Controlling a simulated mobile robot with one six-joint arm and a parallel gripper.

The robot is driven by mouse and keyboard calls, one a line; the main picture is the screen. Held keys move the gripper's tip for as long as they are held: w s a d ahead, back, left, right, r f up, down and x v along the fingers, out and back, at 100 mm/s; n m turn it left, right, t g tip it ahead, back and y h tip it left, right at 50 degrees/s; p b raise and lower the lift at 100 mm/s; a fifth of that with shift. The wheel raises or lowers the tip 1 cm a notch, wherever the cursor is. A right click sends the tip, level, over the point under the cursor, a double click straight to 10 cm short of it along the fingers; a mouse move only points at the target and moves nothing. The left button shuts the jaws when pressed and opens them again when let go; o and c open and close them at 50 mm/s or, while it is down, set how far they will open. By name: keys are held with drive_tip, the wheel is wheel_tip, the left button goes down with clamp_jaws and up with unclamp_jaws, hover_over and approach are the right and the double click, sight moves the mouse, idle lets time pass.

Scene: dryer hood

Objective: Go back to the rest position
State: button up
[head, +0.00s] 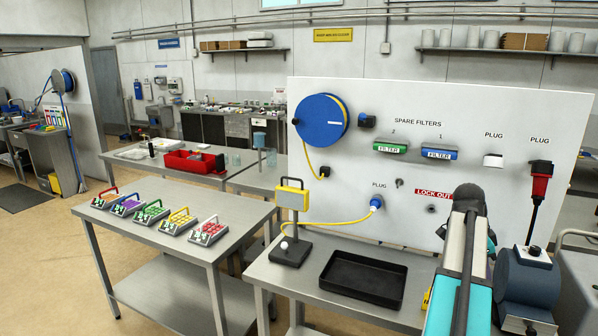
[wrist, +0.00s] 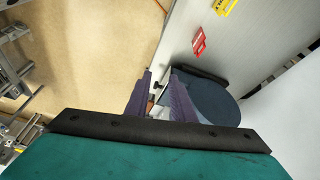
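My arm (head: 462,270) rises at the right of the head view, in front of the white panel. Its teal and grey links hide my gripper there. In the wrist view my gripper (wrist: 160,90) shows as two purple-grey fingers beyond a dark bar. There is a gap between the fingers, and I see nothing held in it. A dark blue-grey rounded thing (wrist: 208,102) lies just right of the fingers in that view; I cannot tell whether it touches them.
The white panel (head: 330,120) carries a blue reel (head: 320,117), green (head: 390,148) and blue (head: 439,153) filters and a red plug (head: 540,180). A black tray (head: 363,278) lies on the near table. A blue-grey machine (head: 528,275) stands right of my arm.

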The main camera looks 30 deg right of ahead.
drive_tip(key=w+a+f+n+t, duration=0.1)
drive_tip(key=w+a+f+n, duration=0.5)
drive_tip(key=w+a+f, duration=0.5)
drive_tip(key=w+a+f+n+t, duration=0.1)
drive_tip(key=w+a+f+n, duration=0.5)
drive_tip(key=w+a+f, duration=0.5)
drive_tip(key=s+a+f+n+y, duration=0.1)
drive_tip(key=a+f+n, duration=0.35)
drive_tip(key=a, duration=0.75)
drive_tip(key=a+f+n+t+y, duration=0.1)
drive_tip(key=a+f+n, duration=0.35)
drive_tip(key=a, duration=0.75)
drive_tip(key=s+a+f+n+y, duration=0.1)
drive_tip(key=a+f+n, duration=0.4)
drive_tip(key=a, duration=0.8)
drive_tip(key=s+f+g+b, duration=0.5)
drive_tip(key=s+f+b, duration=0.5)
drive_tip(key=s+f, duration=1.6)
wheel_tip(320, 180, down, 3)
drive_tip(key=shift+r+g, duration=0.1)
drive_tip(key=shift+g, duration=0.3)
